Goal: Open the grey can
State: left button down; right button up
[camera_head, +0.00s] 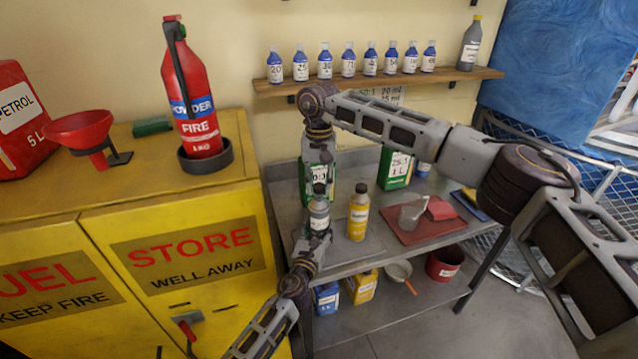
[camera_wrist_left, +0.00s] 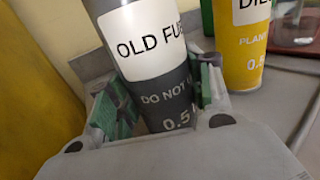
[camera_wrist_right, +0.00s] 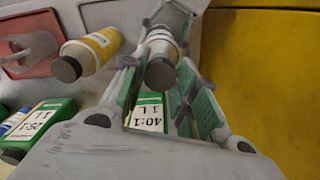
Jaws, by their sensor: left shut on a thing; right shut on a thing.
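The grey can (camera_head: 319,214) is a small bottle with a white label, upright over the left part of the grey bench. In the left wrist view its label (camera_wrist_left: 152,45) reads "OLD FU…", partly cut off. My left gripper (camera_head: 313,238) is shut around its lower body, one green-padded finger on each side; it also shows in the left wrist view (camera_wrist_left: 163,92). My right gripper (camera_head: 319,186) comes down from above and is shut on the can's dark cap (camera_wrist_right: 160,73). The cap sits on the can. I cannot tell whether the can touches the bench.
A yellow bottle (camera_head: 358,213) stands close to the can's right. Green cans (camera_head: 394,170) stand behind. A red tray (camera_head: 421,226) with a scoop lies further right. The yellow fuel cabinet (camera_head: 180,255) is close on the left. A shelf (camera_head: 380,82) with several small bottles hangs above.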

aim_at(319, 186)
jog(key=shift+r, duration=0.15)
jog(key=shift+r, duration=1.85)
pick_arm(q)
jog(key=c, duration=0.5)
grip_release()
jog(key=shift+c, duration=0.2)
jog(key=shift+s, duration=0.1)
jog(key=shift+v, duration=5.85)
jog(key=shift+a, duration=0.1)
